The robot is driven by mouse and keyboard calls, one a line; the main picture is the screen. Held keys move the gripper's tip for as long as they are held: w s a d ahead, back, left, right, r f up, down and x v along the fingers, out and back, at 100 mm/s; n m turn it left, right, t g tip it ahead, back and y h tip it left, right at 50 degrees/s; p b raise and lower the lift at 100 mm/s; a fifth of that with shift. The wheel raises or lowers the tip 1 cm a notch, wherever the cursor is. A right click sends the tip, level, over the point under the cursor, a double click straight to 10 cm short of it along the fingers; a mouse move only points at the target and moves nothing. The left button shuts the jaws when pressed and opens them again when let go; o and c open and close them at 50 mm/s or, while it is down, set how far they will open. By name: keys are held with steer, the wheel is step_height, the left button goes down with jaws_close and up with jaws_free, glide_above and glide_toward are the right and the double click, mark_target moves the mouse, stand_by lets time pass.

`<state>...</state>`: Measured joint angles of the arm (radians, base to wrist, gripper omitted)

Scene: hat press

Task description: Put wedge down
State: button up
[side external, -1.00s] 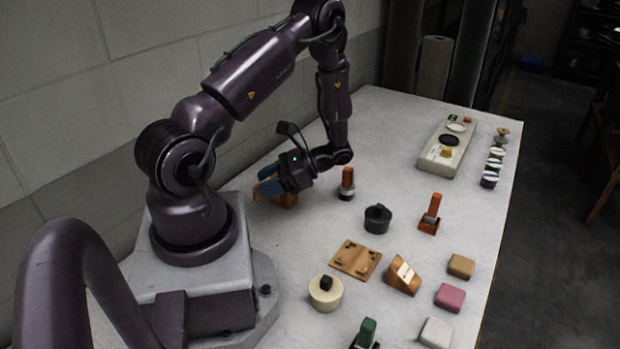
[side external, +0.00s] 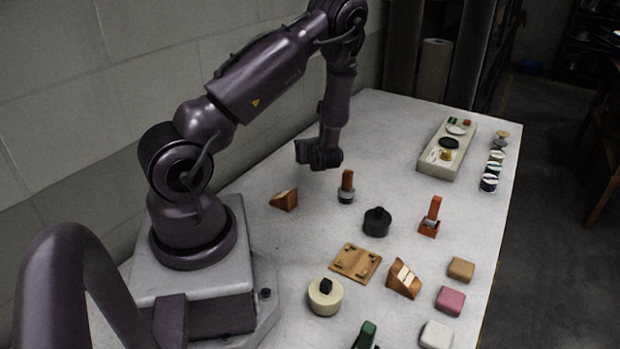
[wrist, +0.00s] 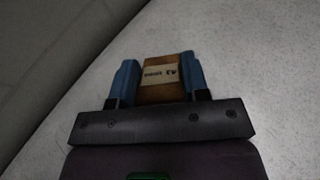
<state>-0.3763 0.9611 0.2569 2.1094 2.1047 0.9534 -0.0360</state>
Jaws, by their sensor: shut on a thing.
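My gripper (wrist: 158,64) has two blue fingers shut on a brown wooden wedge (wrist: 162,95) with a pale lettered label, in the wrist view. In the side view my gripper (side external: 306,152) is raised above the back of the table. Its fingers and the held wedge are hidden there. Another brown wedge (side external: 284,200) rests on the table, below and slightly left of my gripper. A third wedge (side external: 403,278), with pale strips on its slope, stands near the front right.
An orange-handled tool (side external: 347,186), black lidded pot (side external: 377,221), wooden plate (side external: 356,262) and cream round pot (side external: 325,295) stand on the table. An orange stand (side external: 430,217) and several blocks are at right. A long tray (side external: 433,165) is at the back. Table left of the tray is clear.

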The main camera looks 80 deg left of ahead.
mark_target(310, 182)
steer(key=shift+f, duration=3.6)
steer(key=shift+f, duration=0.15)
steer(key=o, duration=0.9)
